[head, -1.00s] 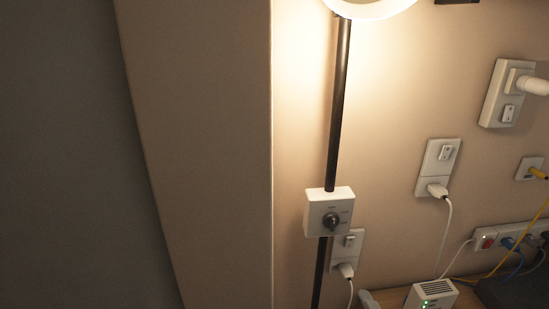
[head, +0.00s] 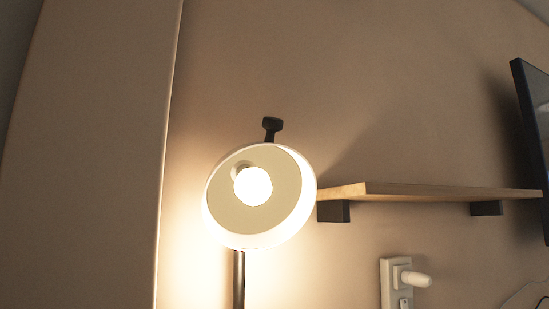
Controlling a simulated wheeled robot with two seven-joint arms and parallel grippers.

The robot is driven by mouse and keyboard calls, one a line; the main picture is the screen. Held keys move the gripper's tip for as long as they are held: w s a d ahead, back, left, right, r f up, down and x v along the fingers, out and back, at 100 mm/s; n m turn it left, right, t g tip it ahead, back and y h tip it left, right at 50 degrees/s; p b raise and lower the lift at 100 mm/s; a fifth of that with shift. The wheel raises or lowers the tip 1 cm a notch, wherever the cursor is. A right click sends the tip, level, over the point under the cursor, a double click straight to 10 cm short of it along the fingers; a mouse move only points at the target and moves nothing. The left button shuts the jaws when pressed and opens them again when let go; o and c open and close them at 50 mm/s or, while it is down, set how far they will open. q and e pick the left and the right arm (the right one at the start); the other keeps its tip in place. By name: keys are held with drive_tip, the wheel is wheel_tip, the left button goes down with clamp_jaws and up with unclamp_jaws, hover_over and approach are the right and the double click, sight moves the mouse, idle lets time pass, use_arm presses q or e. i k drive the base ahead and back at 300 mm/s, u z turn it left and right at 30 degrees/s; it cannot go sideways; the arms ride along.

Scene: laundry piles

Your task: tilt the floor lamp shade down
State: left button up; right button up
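The floor lamp shade (head: 298,215) is a round white shade in the middle of the head view. Its open side faces me, so its pale inside and the lit bulb (head: 253,185) show. A black knob-like handle (head: 271,127) stands up from the shade's top. The dark lamp pole (head: 239,280) runs down from below the shade and leaves the picture at the bottom. Neither of my grippers is in the head view.
A wooden wall shelf (head: 420,190) on black brackets (head: 333,211) sticks out just right of the shade. A dark screen (head: 535,120) is at the right edge. A wall corner edge runs left of the lamp. A wall socket with a white plug (head: 415,279) is at lower right.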

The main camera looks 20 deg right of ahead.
sight(258, 194)
drive_tip(key=z, duration=3.15)
drive_tip(key=k, duration=1.75)
drive_tip(key=u, duration=1.35)
